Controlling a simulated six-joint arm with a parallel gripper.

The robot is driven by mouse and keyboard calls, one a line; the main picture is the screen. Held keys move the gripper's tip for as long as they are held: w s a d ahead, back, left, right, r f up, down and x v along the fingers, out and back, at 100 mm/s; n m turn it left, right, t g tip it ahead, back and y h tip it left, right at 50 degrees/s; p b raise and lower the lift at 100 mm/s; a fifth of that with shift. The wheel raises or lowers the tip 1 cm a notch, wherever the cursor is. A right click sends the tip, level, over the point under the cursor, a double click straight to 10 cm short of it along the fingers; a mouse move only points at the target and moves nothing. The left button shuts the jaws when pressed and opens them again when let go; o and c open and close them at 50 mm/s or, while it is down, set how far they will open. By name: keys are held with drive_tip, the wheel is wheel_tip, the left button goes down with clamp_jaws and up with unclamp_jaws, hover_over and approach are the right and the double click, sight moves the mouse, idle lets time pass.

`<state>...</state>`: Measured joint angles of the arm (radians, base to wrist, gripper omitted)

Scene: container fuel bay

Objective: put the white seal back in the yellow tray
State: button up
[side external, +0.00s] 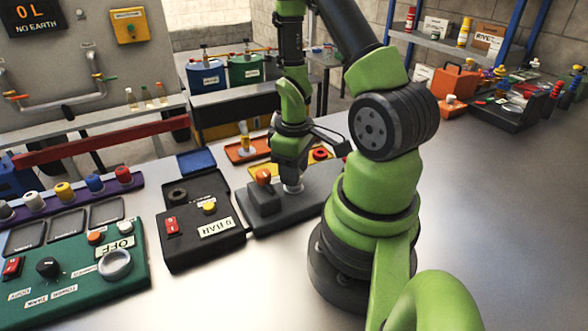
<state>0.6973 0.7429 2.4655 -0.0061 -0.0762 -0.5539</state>
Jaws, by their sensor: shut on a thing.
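My gripper (291,178) points down over a dark grey block (300,203) near the middle of the bench. It is shut on a small pale, round piece, which I take to be the white seal (293,188). The seal shows just below the fingers, at the top of the block; whether it touches the block is unclear. The yellow tray (262,170) lies behind the block, left of the gripper, and is partly hidden by the gripper and block.
A blue tray (197,161) and orange tray (246,150) lie behind.

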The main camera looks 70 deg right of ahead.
drive_tip(key=shift+f, duration=0.35)
drive_tip(key=o, duration=0.9)
wheel_tip(320, 180, up, 10)
drive_tip(key=w+a+r+m+t, duration=0.2)
drive_tip(key=a+r+t, duration=0.3)
drive_tip(key=a+r, duration=0.6)
drive_tip(key=shift+r, duration=0.95)
drive_tip(key=shift+o, duration=0.2)
drive_tip(key=s+a+r+t+y, duration=0.1)
drive_tip(key=s+a+r+t, duration=0.1)
drive_tip(key=s+a+r, duration=0.1)
drive_tip(key=shift+a+m+y, duration=0.4)
drive_tip(key=shift+a, duration=0.25)
drive_tip(key=shift+o, duration=0.3)
drive_tip(key=shift+s+a+r, duration=0.15)
drive_tip(key=shift+a+r, duration=0.1)
